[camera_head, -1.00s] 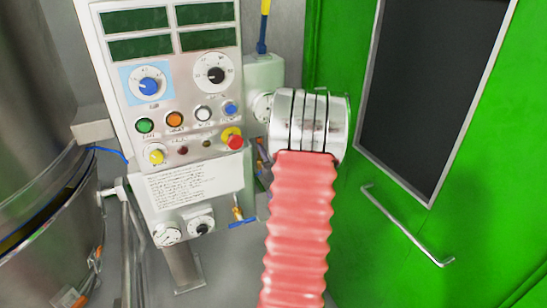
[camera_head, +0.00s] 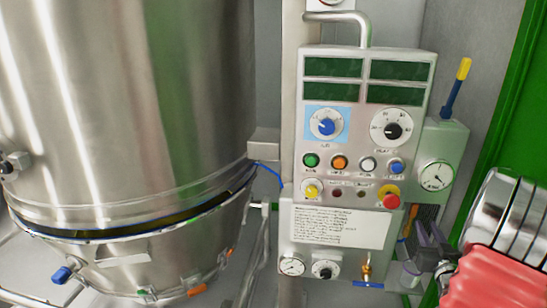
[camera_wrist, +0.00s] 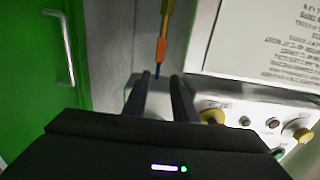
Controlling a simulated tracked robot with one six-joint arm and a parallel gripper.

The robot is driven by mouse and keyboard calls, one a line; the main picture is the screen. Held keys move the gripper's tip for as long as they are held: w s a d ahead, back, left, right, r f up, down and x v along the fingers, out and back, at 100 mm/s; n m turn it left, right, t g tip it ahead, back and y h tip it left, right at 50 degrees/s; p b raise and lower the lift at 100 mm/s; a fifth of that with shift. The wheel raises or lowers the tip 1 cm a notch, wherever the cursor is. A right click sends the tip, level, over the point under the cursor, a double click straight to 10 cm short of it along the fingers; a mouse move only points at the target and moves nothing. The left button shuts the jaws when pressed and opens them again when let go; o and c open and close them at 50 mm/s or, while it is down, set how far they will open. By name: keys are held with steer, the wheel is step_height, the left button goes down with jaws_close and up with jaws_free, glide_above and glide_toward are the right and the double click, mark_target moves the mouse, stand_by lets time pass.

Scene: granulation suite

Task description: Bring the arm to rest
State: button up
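My gripper (camera_head: 428,250) shows in the head view as dark fingers just right of the control panel's lower part, partly hidden by my red ribbed arm sleeve and chrome wrist rings. In the wrist view my gripper (camera_wrist: 160,85) has two dark fingers with a gap between them, and nothing is held there. A thin rod with an orange band and blue tip (camera_wrist: 161,48) shows beyond the fingertips, apart from them as far as I can tell.
The control panel (camera_head: 310,185) has knobs, buttons and a red stop button (camera_head: 391,201). A blue-handled brass valve (camera_head: 367,272) is below it. A yellow-topped lever (camera_head: 457,85) stands to its right. A large steel vessel (camera_head: 120,100) fills the left. A green door (camera_wrist: 35,85) shows in the wrist view.

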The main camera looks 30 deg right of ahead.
steer(key=s+a+f+m+g+y, duration=0.1)
steer(key=s+a+f+g, duration=0.1)
steer(key=s+f+g, duration=0.3)
steer(key=s+a+f+m+g+y, duration=0.1)
steer(key=s+f+g+y, duration=0.15)
steer(key=f+g, duration=0.35)
steer(key=a+r+n+y, duration=0.2)
steer(key=a+r, duration=0.4)
steer(key=a, duration=1.1)
steer(key=w+a+r+n+t+y, duration=0.1)
steer(key=a+r+n, duration=0.3)
steer(key=a, duration=1.3)
steer(key=w+a+r+n+y, duration=0.1)
steer(key=a+r+n+y, duration=0.2)
steer(key=a+r, duration=0.5)
steer(key=shift+a+r+t+y, duration=0.4)
steer(key=shift+a+y, duration=0.05)
steer(key=shift+a, duration=4.35)
steer(key=shift+w, duration=0.1)
